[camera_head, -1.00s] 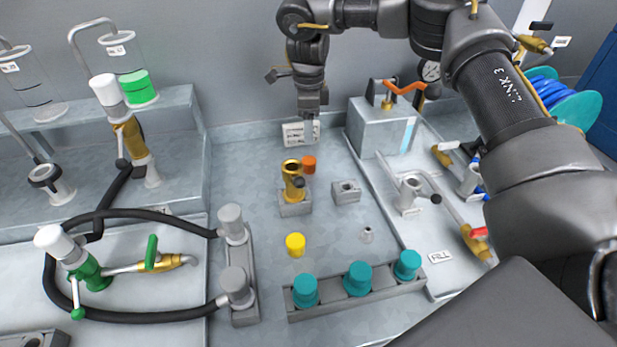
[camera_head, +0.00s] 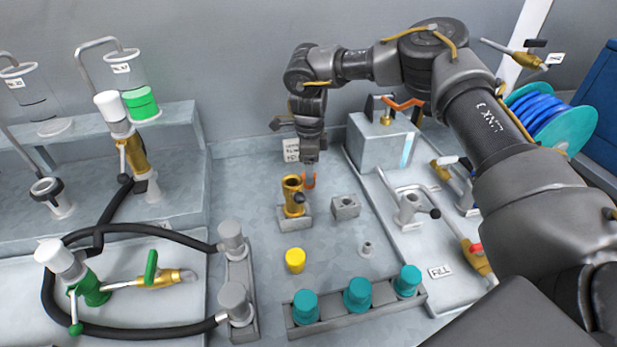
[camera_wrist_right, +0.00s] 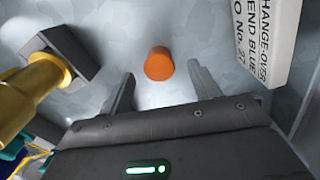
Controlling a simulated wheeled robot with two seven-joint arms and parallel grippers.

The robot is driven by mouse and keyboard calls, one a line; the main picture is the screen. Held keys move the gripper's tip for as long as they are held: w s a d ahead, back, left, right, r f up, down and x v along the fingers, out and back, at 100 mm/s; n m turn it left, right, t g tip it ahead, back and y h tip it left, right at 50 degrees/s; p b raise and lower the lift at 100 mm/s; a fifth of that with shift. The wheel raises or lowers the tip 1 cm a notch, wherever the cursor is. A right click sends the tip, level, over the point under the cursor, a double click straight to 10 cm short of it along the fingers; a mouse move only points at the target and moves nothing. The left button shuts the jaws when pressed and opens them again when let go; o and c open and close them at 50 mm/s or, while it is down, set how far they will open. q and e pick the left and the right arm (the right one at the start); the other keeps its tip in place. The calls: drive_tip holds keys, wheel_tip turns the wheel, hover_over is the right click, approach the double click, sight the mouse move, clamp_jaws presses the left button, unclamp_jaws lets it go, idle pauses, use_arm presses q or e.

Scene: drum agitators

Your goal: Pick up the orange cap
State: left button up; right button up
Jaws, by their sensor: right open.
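The orange cap (camera_wrist_right: 159,64) lies on the grey bench, between and just beyond the two fingertips in the right wrist view. In the head view only small parts of the orange cap (camera_head: 309,183) show, behind and around the fingers. My right gripper (camera_head: 308,175) is open, points down at the cap and holds nothing. I cannot tell whether a finger touches the cap. My left gripper is not in view.
A brass fitting (camera_head: 293,194) on a grey block stands close left of the cap. A white label sign (camera_wrist_right: 266,35) stands to the right in the wrist view. A grey block (camera_head: 345,207), yellow cap (camera_head: 295,260) and teal caps (camera_head: 357,294) are nearer on the bench.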

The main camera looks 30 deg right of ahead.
wheel_tip(320, 180, down, 3)
drive_tip(key=shift+s+d+r, duration=0.1)
drive_tip(key=shift+r, duration=0.1)
drive_tip(key=shift+f, duration=0.35)
drive_tip(key=c, duration=1.1)
drive_tip(key=shift+o, duration=0.2)
drive_tip(key=shift+r, duration=0.2)
wheel_tip(320, 180, up, 9)
drive_tip(key=shift+r+b, duration=0.1)
drive_tip(key=shift+b, duration=0.35)
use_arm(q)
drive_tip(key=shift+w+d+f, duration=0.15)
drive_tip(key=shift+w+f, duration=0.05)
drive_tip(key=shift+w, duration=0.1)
use_arm(e)
drive_tip(key=shift+r, duration=0.2)
